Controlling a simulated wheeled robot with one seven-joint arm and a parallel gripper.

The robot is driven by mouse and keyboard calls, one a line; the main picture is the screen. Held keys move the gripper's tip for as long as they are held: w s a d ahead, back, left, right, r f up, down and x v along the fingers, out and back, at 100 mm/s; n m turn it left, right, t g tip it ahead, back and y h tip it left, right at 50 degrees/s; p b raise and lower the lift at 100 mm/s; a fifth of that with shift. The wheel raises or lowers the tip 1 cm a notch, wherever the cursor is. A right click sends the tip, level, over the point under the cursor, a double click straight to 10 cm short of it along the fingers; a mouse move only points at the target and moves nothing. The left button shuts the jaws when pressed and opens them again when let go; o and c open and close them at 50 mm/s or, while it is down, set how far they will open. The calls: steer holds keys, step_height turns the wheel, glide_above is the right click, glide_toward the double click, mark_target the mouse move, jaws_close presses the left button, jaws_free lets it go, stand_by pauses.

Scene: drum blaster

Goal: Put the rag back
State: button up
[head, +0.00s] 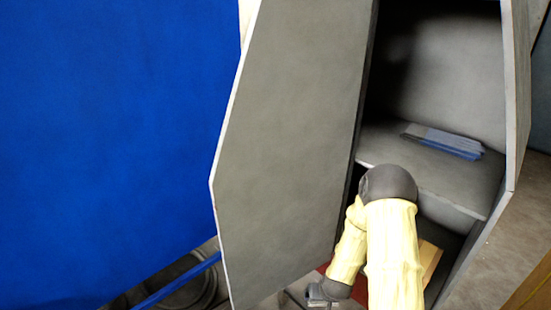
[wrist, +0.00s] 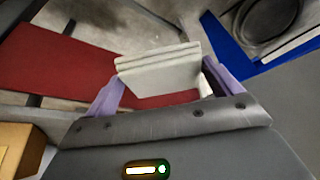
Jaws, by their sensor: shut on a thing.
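The rag (wrist: 158,72) is a pale grey-white folded cloth with layered edges, held between the purple fingers of my gripper (wrist: 163,78) in the wrist view. The fingers are shut on it from both sides. In the head view, my gripper (head: 326,292) is low at the bottom edge, beside the lower end of the open cabinet door; the rag cannot be made out there. The open cabinet (head: 432,172) has a shelf, and a folded blue and grey stack (head: 445,140) lies on that shelf.
The grey cabinet door (head: 290,130) stands wide open left of my arm. A large blue surface (head: 110,130) fills the left. The wrist view shows a red mat (wrist: 55,65), a brown box (wrist: 18,145) and a blue edge (wrist: 228,48). The shelf has bare room around the stack.

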step_height(320, 180, up, 7)
steer(key=p, duration=0.6)
steer(key=shift+d+p, duration=0.1)
steer(key=shift+p, duration=0.3)
steer(key=shift+f, duration=0.1)
steer(key=shift+s, duration=0.1)
